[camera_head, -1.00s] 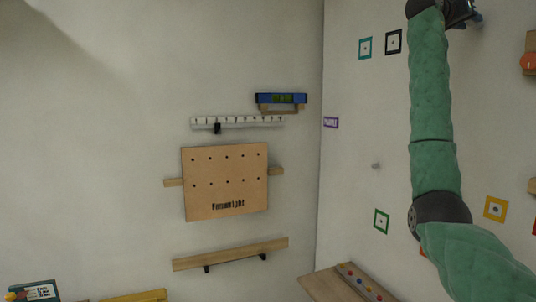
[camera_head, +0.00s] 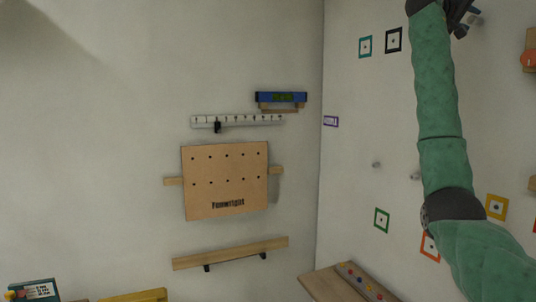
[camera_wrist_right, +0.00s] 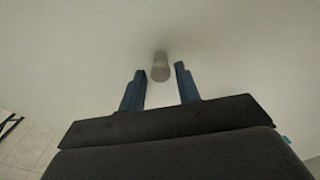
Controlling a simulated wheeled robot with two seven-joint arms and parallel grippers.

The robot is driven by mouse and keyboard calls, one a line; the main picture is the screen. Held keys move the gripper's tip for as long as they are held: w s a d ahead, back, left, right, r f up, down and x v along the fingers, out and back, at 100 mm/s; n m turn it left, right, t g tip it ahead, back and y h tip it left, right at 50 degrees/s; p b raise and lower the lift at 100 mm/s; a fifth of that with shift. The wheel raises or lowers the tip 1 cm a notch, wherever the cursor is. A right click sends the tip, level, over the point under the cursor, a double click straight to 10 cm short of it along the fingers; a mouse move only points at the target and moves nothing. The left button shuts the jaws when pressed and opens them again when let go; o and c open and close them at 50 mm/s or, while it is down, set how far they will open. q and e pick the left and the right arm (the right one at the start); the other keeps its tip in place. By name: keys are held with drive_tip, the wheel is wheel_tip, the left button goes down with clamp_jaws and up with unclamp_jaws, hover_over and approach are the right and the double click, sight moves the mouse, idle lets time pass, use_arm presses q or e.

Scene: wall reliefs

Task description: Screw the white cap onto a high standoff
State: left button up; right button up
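A short pale grey cylinder (camera_head: 475,19) stands out from the right wall, high up, at the top right of the head view. In the right wrist view it shows just beyond the fingers (camera_wrist_right: 160,66); I cannot tell whether it is a bare standoff or one with the white cap on. My right gripper (camera_head: 461,24) is beside it. Its two blue fingers stand apart with nothing gripped between them in the wrist view (camera_wrist_right: 159,72). Two lower standoffs (camera_head: 376,165) (camera_head: 415,177) stick out of the same wall. My left gripper is out of view.
Framed markers in teal (camera_head: 365,47), black (camera_head: 394,41), green (camera_head: 381,220), orange (camera_head: 430,246) and yellow (camera_head: 496,207) are on the right wall. A pegboard (camera_head: 226,205) hangs on the left wall. A wooden shelf with coloured knobs (camera_head: 325,285) is low near the corner.

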drive_tip(key=shift+c, duration=0.2)
clamp_jaws()
drive_tip(key=shift+m, duration=0.3)
drive_tip(key=m, duration=0.4)
drive_tip(key=shift+m, duration=0.4)
drive_tip(key=m, duration=0.5)
drive_tip(key=shift+p, duration=0.35)
